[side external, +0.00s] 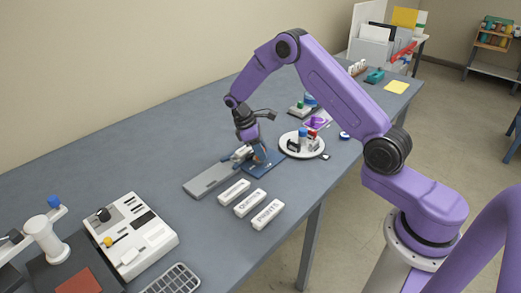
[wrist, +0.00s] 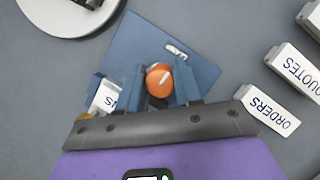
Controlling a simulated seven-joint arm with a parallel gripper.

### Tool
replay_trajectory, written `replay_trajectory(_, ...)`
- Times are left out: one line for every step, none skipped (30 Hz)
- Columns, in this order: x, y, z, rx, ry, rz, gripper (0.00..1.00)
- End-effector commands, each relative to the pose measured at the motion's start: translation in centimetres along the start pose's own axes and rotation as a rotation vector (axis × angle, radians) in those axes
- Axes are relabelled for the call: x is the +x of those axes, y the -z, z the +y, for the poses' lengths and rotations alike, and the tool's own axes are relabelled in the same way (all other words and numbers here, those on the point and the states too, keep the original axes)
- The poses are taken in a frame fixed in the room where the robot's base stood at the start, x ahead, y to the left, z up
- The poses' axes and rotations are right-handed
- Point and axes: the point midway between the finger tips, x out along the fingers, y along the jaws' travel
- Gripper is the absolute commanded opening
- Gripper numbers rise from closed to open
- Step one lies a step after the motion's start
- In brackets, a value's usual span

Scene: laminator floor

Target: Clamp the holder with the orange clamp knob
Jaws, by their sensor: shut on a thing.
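The orange clamp knob (wrist: 159,79) sits between the two blue fingers of my gripper (wrist: 157,86) in the wrist view. The fingers are shut on its sides, and a pale line marks its top. The knob is over a blue base plate (wrist: 139,42). A white lettered piece (wrist: 106,98), probably the holder, shows left of the fingers, partly hidden by my gripper; how firmly it is seated cannot be seen. In the side view my gripper (side external: 258,153) points down at the blue plate (side external: 268,168) and hides most of the knob.
A grey rail (side external: 209,180) runs left from the plate. Several white labelled blocks, including ORDERS (wrist: 268,112) and QUOTES (wrist: 296,70), lie nearby. A round white tray (side external: 290,151) with small items stands close to the plate. A white machine (side external: 131,236) is at the lower left.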

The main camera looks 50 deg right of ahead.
Motion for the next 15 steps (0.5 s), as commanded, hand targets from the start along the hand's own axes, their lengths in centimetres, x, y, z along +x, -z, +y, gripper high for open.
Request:
replay_trajectory(-0.16,0.1,0.04,-0.017,-0.011,0.004,0.04)
replay_trajectory(-0.16,0.1,0.05,-0.027,-0.015,0.004,0.04)
replay_trajectory(-0.15,0.1,0.05,-0.037,-0.019,0.004,0.04)
replay_trajectory(-0.15,0.1,0.05,-0.044,-0.022,0.004,0.04)
replay_trajectory(-0.15,0.1,0.05,-0.049,-0.025,0.004,0.04)
replay_trajectory(-0.15,0.11,0.05,-0.056,-0.027,0.005,0.04)
replay_trajectory(-0.15,0.12,0.05,-0.06,-0.029,0.005,0.04)
replay_trajectory(-0.15,0.12,0.05,-0.063,-0.03,0.005,0.04)
replay_trajectory(-0.15,0.12,0.05,-0.067,-0.032,0.005,0.04)
replay_trajectory(-0.15,0.12,0.05,-0.069,-0.033,0.005,0.04)
replay_trajectory(-0.15,0.13,0.05,-0.071,-0.033,0.005,0.04)
replay_trajectory(-0.15,0.13,0.06,-0.072,-0.034,0.005,0.04)
replay_trajectory(-0.15,0.13,0.06,-0.073,-0.034,0.005,0.04)
replay_trajectory(-0.15,0.13,0.06,-0.074,-0.034,0.005,0.04)
replay_trajectory(-0.15,0.13,0.06,-0.074,-0.034,0.005,0.04)
